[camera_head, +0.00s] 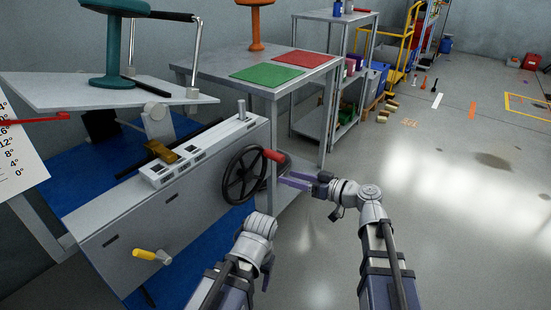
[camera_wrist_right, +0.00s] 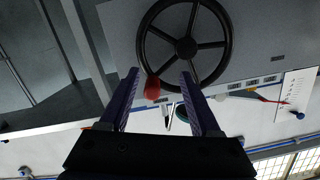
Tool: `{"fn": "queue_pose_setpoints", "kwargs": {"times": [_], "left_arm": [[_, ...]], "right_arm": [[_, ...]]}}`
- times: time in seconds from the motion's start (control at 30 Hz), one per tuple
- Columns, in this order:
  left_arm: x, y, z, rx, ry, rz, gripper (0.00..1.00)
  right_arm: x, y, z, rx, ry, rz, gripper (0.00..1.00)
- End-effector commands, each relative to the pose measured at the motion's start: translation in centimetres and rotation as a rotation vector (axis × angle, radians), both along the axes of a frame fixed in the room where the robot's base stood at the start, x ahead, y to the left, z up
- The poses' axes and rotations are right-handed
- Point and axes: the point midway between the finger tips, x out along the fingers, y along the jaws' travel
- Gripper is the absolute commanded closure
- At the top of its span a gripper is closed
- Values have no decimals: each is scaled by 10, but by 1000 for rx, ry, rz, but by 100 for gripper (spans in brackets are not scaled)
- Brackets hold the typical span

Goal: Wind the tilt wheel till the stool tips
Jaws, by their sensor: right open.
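The black tilt wheel (camera_head: 232,180) stands on the side of the grey test bench, with a red handle (camera_head: 274,156) at its upper right in the head view. In the right wrist view the wheel (camera_wrist_right: 186,28) fills the top middle. My right gripper (camera_head: 300,183) is open beside the wheel. In the wrist view the red handle (camera_wrist_right: 152,88) shows between its fingers, nearer the left one, not clasped. The teal stool (camera_head: 112,48) stands upright on the light platform (camera_head: 50,92).
A yellow-handled peg (camera_head: 152,256) sticks out of the bench's lower front. A degree card (camera_head: 18,150) with a red pointer (camera_head: 62,117) is at the left. Behind stands a table with green (camera_head: 267,75) and red mats and an orange stool (camera_head: 257,25).

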Motion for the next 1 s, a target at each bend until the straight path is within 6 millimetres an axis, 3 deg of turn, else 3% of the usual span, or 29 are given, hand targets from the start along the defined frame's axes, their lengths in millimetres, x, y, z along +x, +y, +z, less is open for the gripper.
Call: {"fn": "queue_pose_setpoints", "kwargs": {"times": [0.13, 0.37, 1.0], "left_arm": [[0, 0, 0, 0, 0, 0, 36], [0, 0, 0, 0, 0, 0, 36], [0, 0, 0, 0, 0, 0, 36]], "right_arm": [[13, -9, 25, 64, -109, -35, 36], [16, -11, 33, 84, -142, -46, 36], [60, 50, 32, 83, -139, -44, 36]]}}
